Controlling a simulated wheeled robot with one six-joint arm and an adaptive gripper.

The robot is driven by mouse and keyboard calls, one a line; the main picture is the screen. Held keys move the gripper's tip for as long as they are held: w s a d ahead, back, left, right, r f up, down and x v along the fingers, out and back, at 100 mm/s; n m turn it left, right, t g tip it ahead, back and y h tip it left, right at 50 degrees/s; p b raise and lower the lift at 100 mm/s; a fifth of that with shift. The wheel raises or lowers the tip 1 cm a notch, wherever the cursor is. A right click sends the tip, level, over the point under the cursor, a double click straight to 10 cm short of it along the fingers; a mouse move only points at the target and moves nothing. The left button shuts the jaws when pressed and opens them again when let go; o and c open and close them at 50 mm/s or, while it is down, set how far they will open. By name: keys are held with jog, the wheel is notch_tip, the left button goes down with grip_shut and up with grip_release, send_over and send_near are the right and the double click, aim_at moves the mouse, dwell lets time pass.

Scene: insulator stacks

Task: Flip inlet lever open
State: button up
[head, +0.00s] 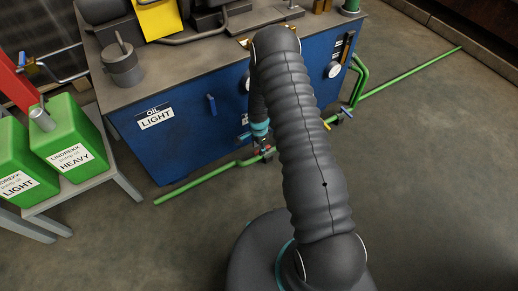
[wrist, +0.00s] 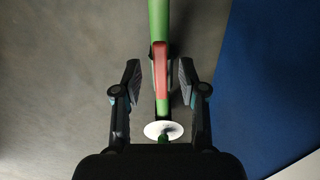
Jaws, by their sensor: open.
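A red lever (wrist: 161,70) lies in line with a green pipe (wrist: 158,22) in the wrist view. No label shows on it, so I cannot confirm that it is the inlet lever. My gripper (wrist: 160,75) is open, with one finger on each side of the lever and a gap on both sides. A white disc (wrist: 163,129) sits below the lever, close to the gripper's base. In the head view my gripper (head: 262,143) is low in front of the blue cabinet, by a bit of red (head: 268,152) on the pipe, mostly hidden by my arm.
The blue cabinet (head: 185,135) stands just behind the pipe. A blue lever (head: 347,111) and a yellow lever (head: 326,126) are right of my arm. Green canisters (head: 72,140) stand on a bench at left. The floor (head: 430,160) at right is mostly clear.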

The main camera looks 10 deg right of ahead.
jog(key=shift+f, duration=0.75)
grip_shut()
